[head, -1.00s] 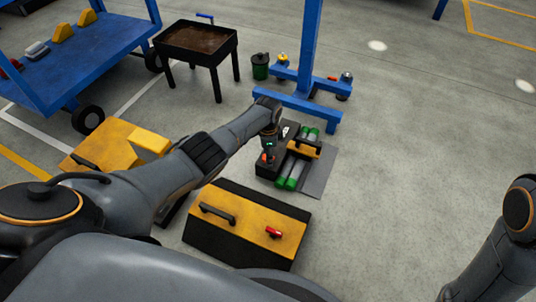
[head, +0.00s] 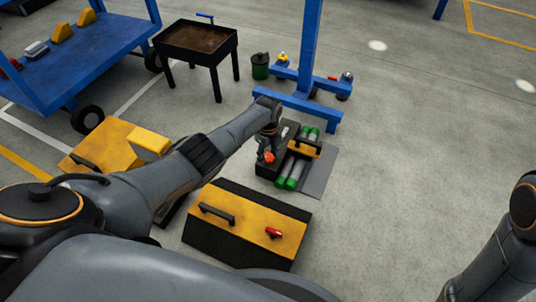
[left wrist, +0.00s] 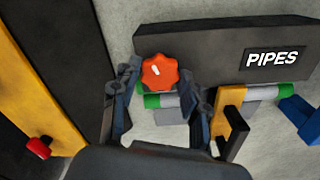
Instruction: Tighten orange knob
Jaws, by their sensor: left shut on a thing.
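The orange knob (left wrist: 160,72) is round and lobed with a white mark. In the left wrist view it sits between the fingers of my left gripper (left wrist: 160,92), in front of a dark panel (left wrist: 215,50) labelled PIPES. The knob also shows in the head view (head: 269,157) at the end of my left arm, beside a dark box (head: 265,171). My left gripper (head: 264,150) is shut on the knob, small and partly hidden in the head view. My right arm shows at the right edge, but its gripper is out of frame.
Green-ended grey pipes (head: 294,170) with a yellow handled clamp (head: 304,148) lie right of the box. A yellow-topped case (head: 250,215) with a red latch stands in front. A blue stand (head: 308,50) rises behind. The floor on the right is clear.

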